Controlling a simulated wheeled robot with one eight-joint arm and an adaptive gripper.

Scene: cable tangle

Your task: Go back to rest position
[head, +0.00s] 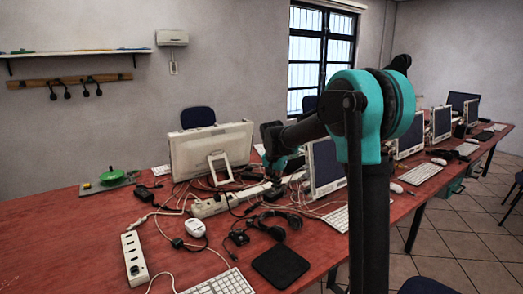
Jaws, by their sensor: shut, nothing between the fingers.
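My arm reaches left from its teal joint over the red table (60,240). My gripper (273,176) is small and dark at the end of the arm. It points down, shut and empty, above or among the cables in front of the white monitor (210,150); I cannot tell whether it touches them. The tangled cables (190,205) run around a white power strip (212,205) and several dark adapters. My arm hides part of the table's right side.
A second power strip (134,258), a white mouse (195,228), headphones (273,224), a black pad (280,266) and keyboards lie on the table. A screen (327,165) stands close to the right of my gripper. The table's left front is clear.

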